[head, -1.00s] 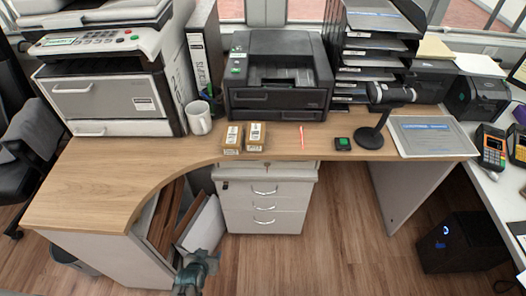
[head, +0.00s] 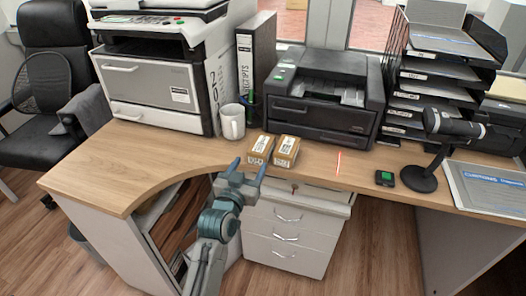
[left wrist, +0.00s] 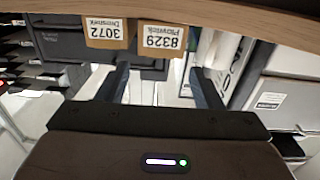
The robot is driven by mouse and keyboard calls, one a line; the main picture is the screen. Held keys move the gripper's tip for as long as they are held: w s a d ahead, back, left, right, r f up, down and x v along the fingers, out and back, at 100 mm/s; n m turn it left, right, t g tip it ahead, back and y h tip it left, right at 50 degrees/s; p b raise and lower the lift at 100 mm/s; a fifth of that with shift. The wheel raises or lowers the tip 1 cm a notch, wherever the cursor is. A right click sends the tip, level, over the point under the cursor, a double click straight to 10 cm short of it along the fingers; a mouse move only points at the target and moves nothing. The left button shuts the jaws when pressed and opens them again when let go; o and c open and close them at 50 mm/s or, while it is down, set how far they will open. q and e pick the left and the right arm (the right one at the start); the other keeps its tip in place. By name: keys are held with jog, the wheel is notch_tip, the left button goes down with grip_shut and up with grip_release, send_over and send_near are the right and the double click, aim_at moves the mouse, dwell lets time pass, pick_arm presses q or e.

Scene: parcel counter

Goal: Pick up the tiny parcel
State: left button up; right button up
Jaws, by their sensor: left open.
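Two tiny brown parcels with white labels lie side by side near the front edge of the desk: a left one (head: 261,148) and a right one (head: 286,151). In the left wrist view, two labelled parcels show upside down at the top, one marked 3072 (left wrist: 108,32) and one marked 8329 (left wrist: 162,38). My left gripper (head: 249,170) is open and empty, just in front of the desk edge near the left parcel. Its two fingers also show in the left wrist view (left wrist: 161,85), with neither parcel between them. My right gripper is not in view.
A white mug (head: 232,122) stands behind and left of the parcels, and a black printer (head: 325,100) behind them. The desk's left part is clear.

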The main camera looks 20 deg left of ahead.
aim_at(256, 154)
pick_arm(q)
jog(key=w, duration=0.7)
jog(key=shift+d+f, duration=0.15)
jog(key=shift+f, duration=0.05)
jog(key=c, duration=0.7)
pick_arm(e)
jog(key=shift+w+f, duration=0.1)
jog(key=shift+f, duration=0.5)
pick_arm(q)
jog(key=shift+r, duration=0.15)
jog(key=shift+c, duration=0.2)
